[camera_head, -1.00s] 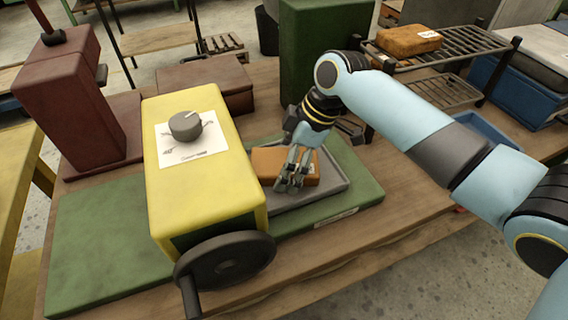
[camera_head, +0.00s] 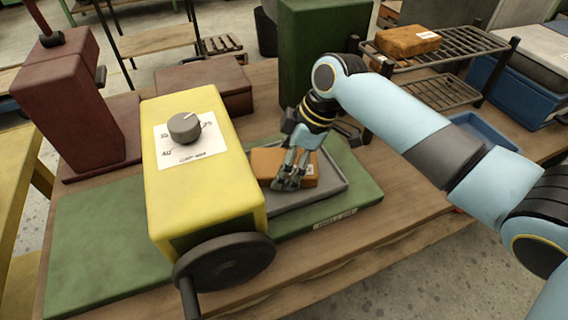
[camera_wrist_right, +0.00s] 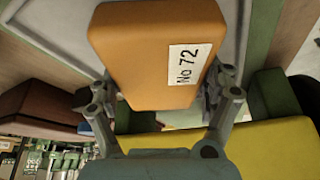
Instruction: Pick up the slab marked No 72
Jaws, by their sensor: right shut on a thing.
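The orange-brown slab (camera_head: 268,160) is at the grey tray (camera_head: 335,186) beside the yellow machine (camera_head: 200,180). In the right wrist view the slab (camera_wrist_right: 150,50) carries a white label (camera_wrist_right: 189,65) reading No 72. My right gripper (camera_head: 288,184) reaches down from above with its fingers around the slab. In the right wrist view the fingers of my right gripper (camera_wrist_right: 160,100) are on either side of the slab, shut on it. I cannot tell whether the slab touches the tray. My left gripper is not in view.
The yellow machine with a dark handwheel (camera_head: 225,262) stands close to the left of the tray. A green block (camera_head: 315,60) stands behind. Another orange-brown slab (camera_head: 408,40) with a label lies on a dark rack (camera_head: 465,45). A blue tray (camera_head: 485,130) is at the right.

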